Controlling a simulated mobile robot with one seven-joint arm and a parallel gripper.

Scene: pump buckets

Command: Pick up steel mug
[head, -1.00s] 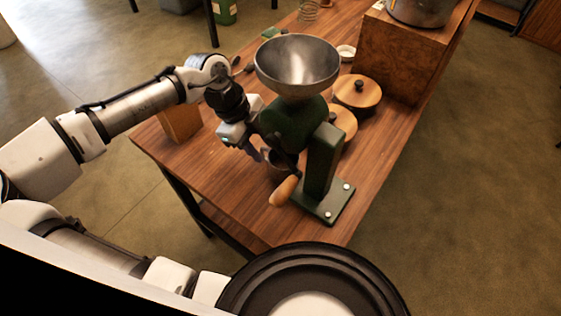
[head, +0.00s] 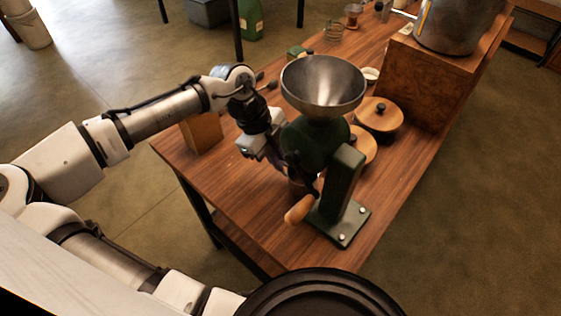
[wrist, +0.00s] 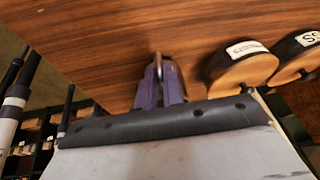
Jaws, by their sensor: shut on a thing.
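My gripper (head: 282,165) is beside the mill, just to the left of the mug. In the wrist view, my gripper's purple fingers (wrist: 160,84) are close together on a thin curved metal piece, which I take to be part of the mug (wrist: 158,65). Most of the mug is out of sight there, so I cannot tell whether it is clear of the table.
The mill's wooden crank handle (head: 299,209) and metal funnel (head: 323,84) are close to my gripper. Round wooden lids (head: 379,115) and a wooden block (head: 425,82) stand to the right on the table (head: 235,185). A small wooden box (head: 202,133) is at left.

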